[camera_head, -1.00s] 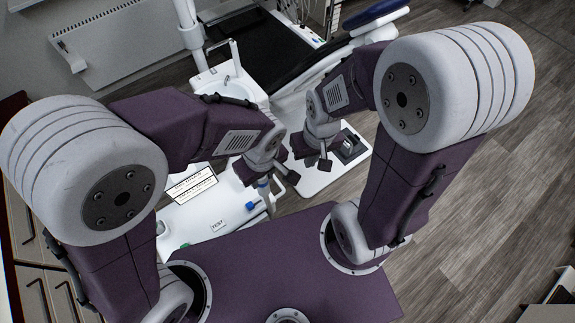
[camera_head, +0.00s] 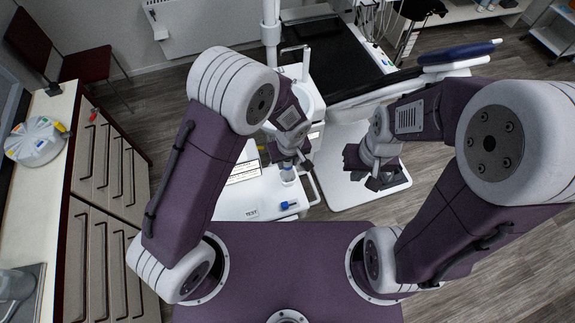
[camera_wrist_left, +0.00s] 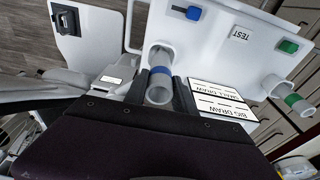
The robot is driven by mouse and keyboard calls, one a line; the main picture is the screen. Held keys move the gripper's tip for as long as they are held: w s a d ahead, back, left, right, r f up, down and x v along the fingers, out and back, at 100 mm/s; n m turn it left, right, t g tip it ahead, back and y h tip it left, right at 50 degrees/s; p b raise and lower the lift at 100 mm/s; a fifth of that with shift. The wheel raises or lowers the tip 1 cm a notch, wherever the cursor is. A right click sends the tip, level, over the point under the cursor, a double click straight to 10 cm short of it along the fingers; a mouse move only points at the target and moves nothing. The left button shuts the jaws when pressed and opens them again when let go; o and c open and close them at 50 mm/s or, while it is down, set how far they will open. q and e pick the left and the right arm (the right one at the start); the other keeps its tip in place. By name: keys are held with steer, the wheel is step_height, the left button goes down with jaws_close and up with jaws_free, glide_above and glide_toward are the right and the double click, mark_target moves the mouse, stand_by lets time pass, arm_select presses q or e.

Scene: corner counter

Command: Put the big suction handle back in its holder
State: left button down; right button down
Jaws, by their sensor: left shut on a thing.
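The big suction handle is a grey tube with a blue band (camera_wrist_left: 160,78) in the left wrist view. My left gripper (camera_wrist_left: 157,92) is shut on it, one dark finger on each side. In the head view my left gripper (camera_head: 290,164) is over the white unit, with the blue-banded tube (camera_head: 288,176) just below it. The tube is at the edge of the white panel (camera_wrist_left: 220,65); I cannot tell whether it sits in a holder. My right gripper (camera_head: 365,170) is open and empty, off to the right over the white base plate.
A green-banded tube (camera_wrist_left: 298,103) stands at the panel's other end. Blue (camera_wrist_left: 193,13) and green (camera_wrist_left: 288,46) sliders, a TEST label (camera_wrist_left: 240,34) and printed cards (camera_wrist_left: 222,98) are on the panel. A drawer counter (camera_head: 75,170) is at left, a dental chair (camera_head: 340,60) behind.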

mark_target(288, 168)
arm_select(q)
step_height(288, 168, down, 3)
steer(key=shift+d+p, duration=0.1)
steer(key=shift+p, duration=0.2)
steer(key=shift+w+d+f, duration=0.1)
steer(key=shift+w+f, duration=0.05)
steer(key=shift+f, duration=0.25)
steer(key=shift+f, duration=0.15)
steer(key=c, duration=1.3)
jaws_free()
steer(key=shift+s, duration=0.2)
steer(key=shift+o, duration=1.3)
steer(key=shift+w, duration=0.1)
